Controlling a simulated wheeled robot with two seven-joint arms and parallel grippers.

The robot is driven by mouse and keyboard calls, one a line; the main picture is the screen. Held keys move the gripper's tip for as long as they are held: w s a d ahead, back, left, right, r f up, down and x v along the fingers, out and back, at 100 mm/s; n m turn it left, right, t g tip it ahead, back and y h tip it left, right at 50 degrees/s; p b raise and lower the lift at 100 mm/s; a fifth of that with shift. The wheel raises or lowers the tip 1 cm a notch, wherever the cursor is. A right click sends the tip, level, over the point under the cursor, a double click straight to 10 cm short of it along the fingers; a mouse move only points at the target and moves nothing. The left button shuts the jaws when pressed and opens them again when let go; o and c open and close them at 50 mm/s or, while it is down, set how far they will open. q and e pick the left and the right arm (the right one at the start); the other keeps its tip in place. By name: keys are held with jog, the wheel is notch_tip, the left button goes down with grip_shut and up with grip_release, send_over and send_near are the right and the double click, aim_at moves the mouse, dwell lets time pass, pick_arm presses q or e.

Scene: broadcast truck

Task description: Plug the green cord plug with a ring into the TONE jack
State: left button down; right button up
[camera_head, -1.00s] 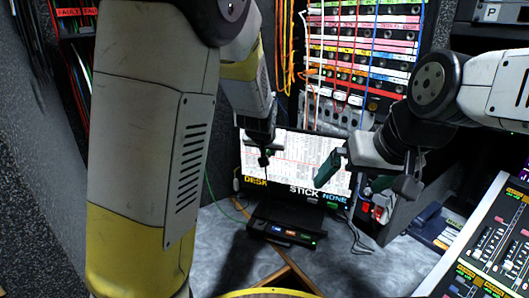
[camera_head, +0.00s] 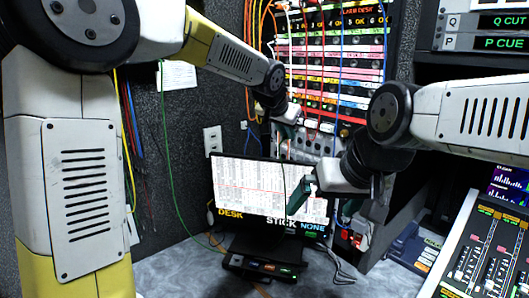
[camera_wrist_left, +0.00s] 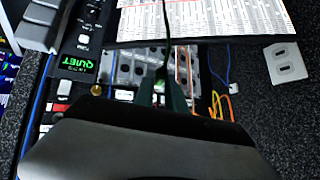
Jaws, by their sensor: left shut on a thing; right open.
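My left gripper (camera_head: 284,128) is up at the lower part of the patch panel (camera_head: 332,85). In the left wrist view it (camera_wrist_left: 162,92) is shut on a plug, which is mostly hidden between the fingers. A dark green cord (camera_wrist_left: 166,35) runs from there across the monitor. I cannot make out its ring, or whether the plug touches a jack. A jack plate with several round sockets (camera_wrist_left: 135,68) lies beyond the fingers. I cannot read a TONE label. My right gripper (camera_head: 303,192) is open and empty in front of the monitor's right side.
The monitor (camera_head: 255,185) stands on the grey desk below the panel. Orange cords (camera_head: 249,60) hang at the panel's left, and red and blue cords cross its face. A wall plate (camera_head: 212,140) is at the left. A mixer console (camera_head: 490,245) stands at the right.

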pick_arm(q)
jog(key=s+d+r+m+h, duration=0.1)
jog(key=s+d+r+m, duration=0.1)
jog(key=r, duration=0.4)
jog(key=s+d+r+m+g, duration=0.1)
jog(key=s+d+r+m, duration=0.1)
jog(key=d+r, duration=0.3)
notch_tip(320, 180, up, 2)
jog(key=shift+s+d+r+h, duration=0.1)
jog(key=shift+s+d+h, duration=0.25)
jog(key=shift+s, duration=0.2)
jog(key=shift+a, duration=0.1)
jog(key=shift+w+d, duration=0.9)
jog(key=shift+d, duration=0.3)
jog(key=shift+w+d, duration=0.85)
jog(key=shift+d, duration=0.3)
jog(key=shift+w+d, duration=0.6)
jog(key=shift+d, duration=0.2)
jog(key=shift+w+d, duration=0.6)
jog(key=shift+d, duration=0.2)
jog(key=c, duration=1.3)
grip_release()
jog(key=v, duration=0.7)
jog(key=shift+s+a+r, duration=0.2)
jog(key=shift+a+r, duration=0.05)
jog(key=shift+r, duration=0.05)
